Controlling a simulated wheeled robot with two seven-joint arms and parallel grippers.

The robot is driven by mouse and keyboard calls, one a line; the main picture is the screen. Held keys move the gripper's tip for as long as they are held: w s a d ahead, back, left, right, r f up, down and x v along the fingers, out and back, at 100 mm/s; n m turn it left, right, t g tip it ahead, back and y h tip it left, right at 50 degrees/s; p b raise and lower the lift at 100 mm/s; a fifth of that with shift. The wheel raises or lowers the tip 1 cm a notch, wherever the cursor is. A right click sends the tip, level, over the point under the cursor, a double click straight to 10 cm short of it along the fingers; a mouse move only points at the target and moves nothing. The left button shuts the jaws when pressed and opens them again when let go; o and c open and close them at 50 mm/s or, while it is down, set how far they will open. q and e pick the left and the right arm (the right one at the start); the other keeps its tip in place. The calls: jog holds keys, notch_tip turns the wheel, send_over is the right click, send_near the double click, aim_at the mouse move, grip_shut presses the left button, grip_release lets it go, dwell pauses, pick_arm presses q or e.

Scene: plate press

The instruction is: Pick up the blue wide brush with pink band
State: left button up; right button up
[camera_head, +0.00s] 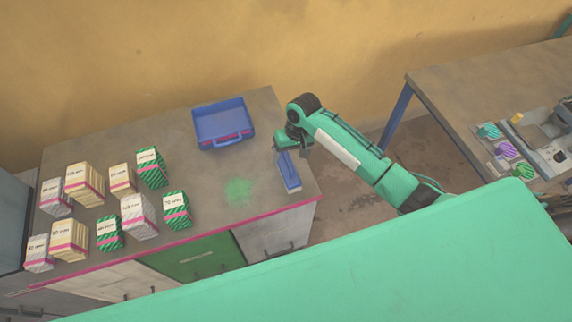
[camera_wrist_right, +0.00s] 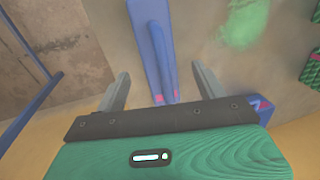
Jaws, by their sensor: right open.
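The blue wide brush (camera_head: 290,178) lies on the grey counter near its right end. In the right wrist view the brush (camera_wrist_right: 146,38) runs up and away between my fingers, with pink marks at its near end. My right gripper (camera_head: 290,152) is over the brush's far end. In the wrist view the open fingers of the right gripper (camera_wrist_right: 161,74) stand on either side of the brush, with a gap at each side. I cannot tell how high the fingertips are above the counter. My left gripper is not in view.
A green powder patch (camera_head: 238,191) is on the counter (camera_head: 190,185). Several striped boxes (camera_head: 137,215) stand at the left. Another table (camera_head: 470,80) is at the right, past a floor gap.

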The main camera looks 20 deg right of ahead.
jog(key=shift+w+a+f+p, duration=0.1)
jog(key=shift+a+f+p, duration=0.1)
jog(key=shift+f, duration=0.75)
jog(key=shift+a+f+p, duration=0.1)
jog(key=shift+f+p, duration=0.1)
jog(key=shift+f, duration=0.7)
jog(key=c, duration=1.1)
jog(key=shift+r, duration=0.1)
notch_tip(320, 180, up, 20)
jog(key=b, duration=0.3)
jog(key=shift+b, duration=0.35)
jog(key=o, duration=0.4)
jog(key=c, duration=0.4)
jog(key=shift+c, duration=0.2)
